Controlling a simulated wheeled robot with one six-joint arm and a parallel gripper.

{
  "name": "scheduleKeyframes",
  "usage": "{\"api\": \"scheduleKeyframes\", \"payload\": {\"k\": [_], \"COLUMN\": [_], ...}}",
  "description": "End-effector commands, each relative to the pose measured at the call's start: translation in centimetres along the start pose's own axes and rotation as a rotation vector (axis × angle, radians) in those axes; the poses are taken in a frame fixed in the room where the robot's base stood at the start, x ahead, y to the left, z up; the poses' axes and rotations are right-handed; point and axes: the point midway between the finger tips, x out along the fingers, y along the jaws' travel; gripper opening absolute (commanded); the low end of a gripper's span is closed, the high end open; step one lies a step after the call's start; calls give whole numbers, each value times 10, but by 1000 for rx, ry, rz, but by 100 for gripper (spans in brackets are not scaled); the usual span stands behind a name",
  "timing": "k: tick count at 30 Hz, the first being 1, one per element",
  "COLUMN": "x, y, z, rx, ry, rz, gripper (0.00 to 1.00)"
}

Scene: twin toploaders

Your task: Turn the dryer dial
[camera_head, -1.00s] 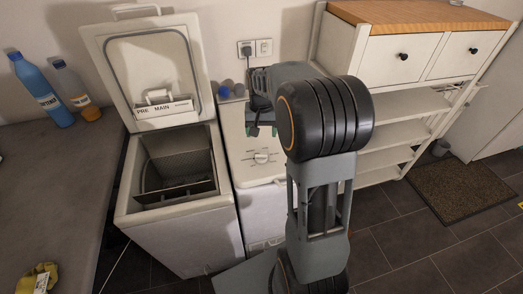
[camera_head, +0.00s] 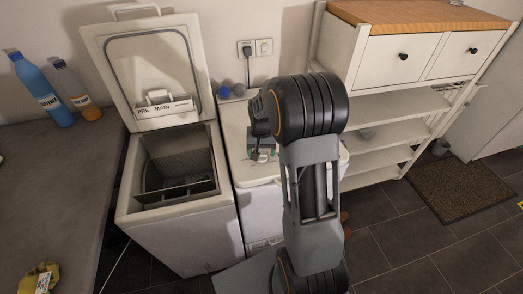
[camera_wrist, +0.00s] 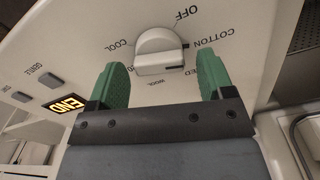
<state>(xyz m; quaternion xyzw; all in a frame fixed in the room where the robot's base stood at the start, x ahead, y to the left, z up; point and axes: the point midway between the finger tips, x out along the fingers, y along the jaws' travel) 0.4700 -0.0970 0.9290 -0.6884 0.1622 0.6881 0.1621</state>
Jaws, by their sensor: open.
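The dryer (camera_head: 238,190) is the white machine right of the open toploader, with its lid shut. Its dial (camera_wrist: 158,50) is a pale round knob with a raised grip bar, ringed by printed words such as OFF, COTTON, WOOL and COOL. My gripper (camera_wrist: 162,70) is open, its two green fingers left and right of the dial in the wrist view. I cannot tell whether either finger touches the dial. In the head view my gripper (camera_head: 262,154) is over the dryer's panel and hides the dial.
A lit END display (camera_wrist: 66,104) and small buttons sit left of the dial. The open toploader (camera_head: 170,225) stands left with its lid (camera_head: 150,85) raised. A shelf unit (camera_head: 385,105) stands right. Two small balls (camera_head: 231,90) rest behind the dryer panel.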

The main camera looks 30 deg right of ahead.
Motion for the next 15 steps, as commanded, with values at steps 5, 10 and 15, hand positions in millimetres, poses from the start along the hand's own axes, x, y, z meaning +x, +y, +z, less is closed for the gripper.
{"api": "scheduleKeyframes", "payload": {"k": [5,10,15], "x": [0,0,0], "y": [0,0,0], "z": [0,0,0], "rx": [0,0,0], "ry": [0,0,0], "rz": [0,0,0], "gripper": [62,46,29]}}
